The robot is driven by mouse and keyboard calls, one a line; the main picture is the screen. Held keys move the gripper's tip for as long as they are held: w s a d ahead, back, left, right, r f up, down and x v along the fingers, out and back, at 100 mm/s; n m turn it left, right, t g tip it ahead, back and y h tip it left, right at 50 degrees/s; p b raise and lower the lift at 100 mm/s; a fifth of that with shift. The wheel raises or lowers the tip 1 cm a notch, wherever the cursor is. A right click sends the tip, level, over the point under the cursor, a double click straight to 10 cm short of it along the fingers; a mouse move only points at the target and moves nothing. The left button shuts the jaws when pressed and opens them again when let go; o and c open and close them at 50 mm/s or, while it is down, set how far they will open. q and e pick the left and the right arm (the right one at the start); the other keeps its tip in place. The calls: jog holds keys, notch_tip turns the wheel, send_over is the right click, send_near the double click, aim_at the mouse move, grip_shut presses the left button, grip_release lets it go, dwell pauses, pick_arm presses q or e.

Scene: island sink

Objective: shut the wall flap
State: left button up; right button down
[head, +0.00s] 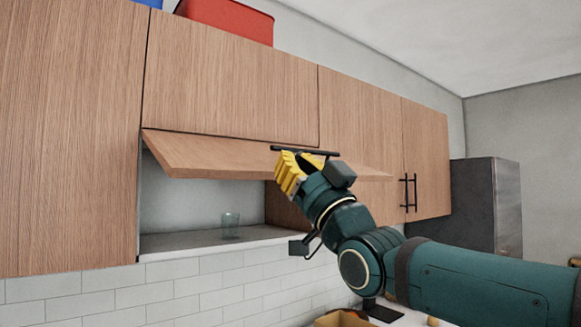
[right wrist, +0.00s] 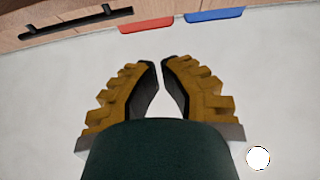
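The wall flap (head: 215,155) is a wooden panel hinged along its top edge. It stands tilted out and up, leaving the compartment below it open. Its black bar handle (head: 290,149) is on its outer face and also shows at the top left of the right wrist view (right wrist: 75,22). My right gripper (head: 288,170) is in front of the flap, close to the handle in the head view; contact cannot be told there. In the right wrist view its yellow fingers (right wrist: 161,64) nearly meet at the tips, with nothing between them. My left gripper is not in view.
A glass (head: 230,225) stands inside the open compartment. Closed cabinet doors (head: 425,150) with upright black handles are to the right. A red box (head: 225,18) sits on the cabinets; a blue one (right wrist: 214,15) is beside it. A dark fridge (head: 487,205) stands farther right.

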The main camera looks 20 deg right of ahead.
aim_at(277, 149)
jog(key=p+x, duration=0.3)
jog(key=x, duration=0.5)
jog(key=shift+w+a+f+b, duration=0.15)
jog(key=shift+w+f, duration=0.1)
jog(key=shift+f, duration=0.8)
jog(key=shift+w+f+b, duration=0.15)
jog(key=shift+w+f, duration=0.1)
jog(key=shift+f, duration=0.75)
